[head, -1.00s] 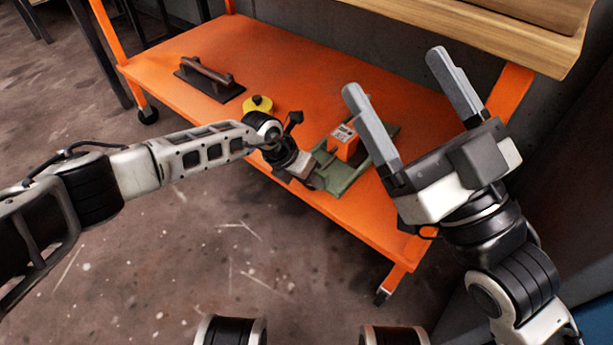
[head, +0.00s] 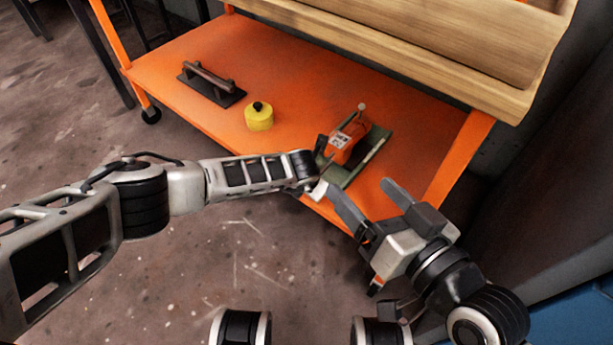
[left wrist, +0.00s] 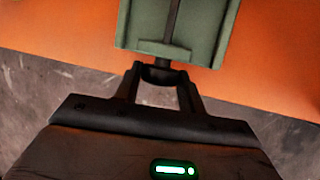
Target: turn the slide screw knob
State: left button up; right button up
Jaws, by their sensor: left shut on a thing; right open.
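An orange block-shaped unit (head: 345,145) sits on a green slide base (head: 372,160) on the orange shelf. In the left wrist view, a dark screw rod (left wrist: 173,20) runs along the green base (left wrist: 138,22) to a dark round slide screw knob (left wrist: 162,74) at its near end. My left gripper (left wrist: 160,82) is shut on this knob, with one finger on each side. In the head view the left gripper is mostly hidden at the base's near end. My right gripper (head: 357,187) is open and empty, in front of the shelf's front edge.
A yellow round object (head: 259,119) with a black top stands left of the unit. A dark plate with a bar handle (head: 211,82) lies farther left. A wooden top (head: 430,45) overhangs the orange shelf (head: 290,75). Shelf between is clear.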

pick_arm(q)
jog(key=shift+s+d+t+y, duration=0.1)
jog(key=shift+t+y, duration=0.2)
jog(key=shift+y, duration=0.2)
jog(key=o, duration=1)
